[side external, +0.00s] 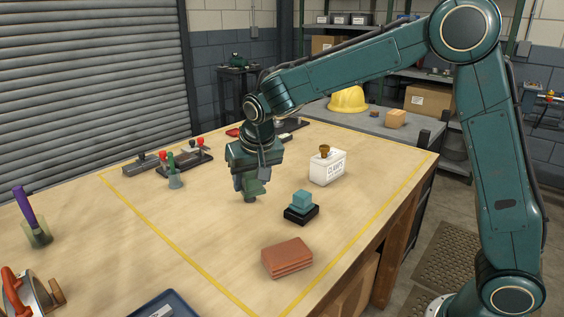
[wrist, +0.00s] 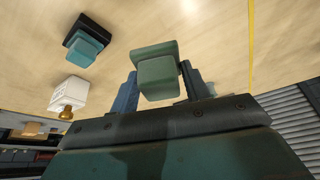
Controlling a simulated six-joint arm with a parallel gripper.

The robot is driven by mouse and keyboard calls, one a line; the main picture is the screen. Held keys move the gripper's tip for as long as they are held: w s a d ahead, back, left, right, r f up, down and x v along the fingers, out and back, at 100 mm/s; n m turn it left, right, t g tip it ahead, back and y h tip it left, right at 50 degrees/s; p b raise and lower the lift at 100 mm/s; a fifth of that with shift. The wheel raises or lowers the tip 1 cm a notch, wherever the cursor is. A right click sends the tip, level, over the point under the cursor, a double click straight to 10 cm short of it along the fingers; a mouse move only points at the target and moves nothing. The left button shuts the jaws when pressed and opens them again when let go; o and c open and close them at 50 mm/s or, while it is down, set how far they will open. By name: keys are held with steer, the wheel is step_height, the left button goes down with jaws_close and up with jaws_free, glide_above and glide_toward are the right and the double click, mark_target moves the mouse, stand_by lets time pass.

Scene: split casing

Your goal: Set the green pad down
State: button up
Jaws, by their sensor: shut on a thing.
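The green pad (wrist: 158,76) is a pale green block held between the two fingers of my gripper (wrist: 157,82). In the side view, my gripper (side external: 249,190) points down over the wooden table (side external: 180,225), inside the yellow line, with the green pad (side external: 257,187) at its tips. The pad hangs low; I cannot tell whether it touches the table. To the right, a teal block (side external: 302,198) rests on a black base (side external: 300,214). The teal block also shows at upper left in the wrist view (wrist: 82,50).
A white labelled box (side external: 327,170) with a brass knob stands behind the teal block. A reddish-brown block (side external: 287,257) lies in front. A green-handled tool (side external: 174,172) in a holder and red-knobbed clamps (side external: 184,160) stand to the left. The table between is clear.

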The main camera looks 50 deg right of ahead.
mark_target(260, 194)
steer(key=shift+f, duration=6.35)
steer(key=shift+f, duration=0.15)
steer(key=o, duration=1)
steer(key=shift+v, duration=6.2)
steer(key=shift+d, duration=0.1)
